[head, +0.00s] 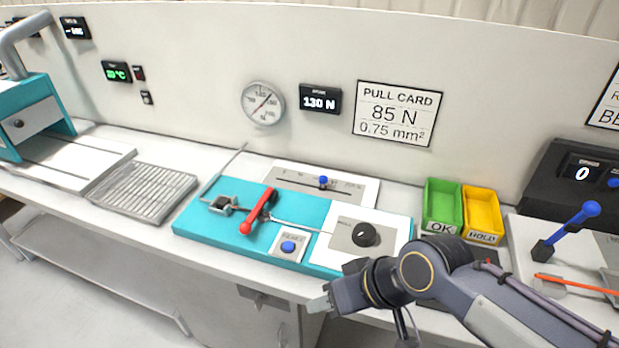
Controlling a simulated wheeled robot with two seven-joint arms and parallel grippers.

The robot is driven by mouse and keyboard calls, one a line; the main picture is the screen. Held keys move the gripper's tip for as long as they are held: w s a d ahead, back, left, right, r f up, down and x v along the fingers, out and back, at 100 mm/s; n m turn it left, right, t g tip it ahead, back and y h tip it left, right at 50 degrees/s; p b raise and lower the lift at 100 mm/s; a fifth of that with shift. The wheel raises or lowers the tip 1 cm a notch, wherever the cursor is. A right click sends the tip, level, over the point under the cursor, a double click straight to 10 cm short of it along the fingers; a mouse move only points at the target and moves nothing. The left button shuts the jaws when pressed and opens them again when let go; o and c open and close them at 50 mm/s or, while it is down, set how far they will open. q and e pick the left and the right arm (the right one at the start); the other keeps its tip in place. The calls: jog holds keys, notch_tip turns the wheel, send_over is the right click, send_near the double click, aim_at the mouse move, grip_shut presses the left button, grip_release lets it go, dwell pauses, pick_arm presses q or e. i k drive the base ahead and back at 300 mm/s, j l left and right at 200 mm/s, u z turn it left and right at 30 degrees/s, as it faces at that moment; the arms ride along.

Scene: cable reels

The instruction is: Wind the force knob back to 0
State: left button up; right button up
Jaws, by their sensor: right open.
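The force knob (365,234) is a round black knob with a light mark, on a white and grey plate at the right end of the teal bench fixture (195,222). The force display (320,99) on the wall reads 130 N. The dial gauge (263,103) beside it has its needle pointing to the upper right. My right gripper (320,303) is open and empty. In the picture it is below and left of the knob, in front of the bench edge and apart from the knob. My left gripper is out of view.
A red lever (259,211), a blue button (288,246) and a blue-knobbed slider (323,182) are near the knob. A green bin (442,205) and a yellow bin (482,213) stand to its right. The pull card (397,113) on the wall shows 85 N.

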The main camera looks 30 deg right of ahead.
aim_at(364, 235)
jog(key=l+z, duration=0.15)
jog(key=z, duration=0.25)
jog(key=k+l+z, duration=0.1)
jog(key=z, duration=0.25)
jog(key=l+z, duration=0.25)
jog(key=z, duration=0.15)
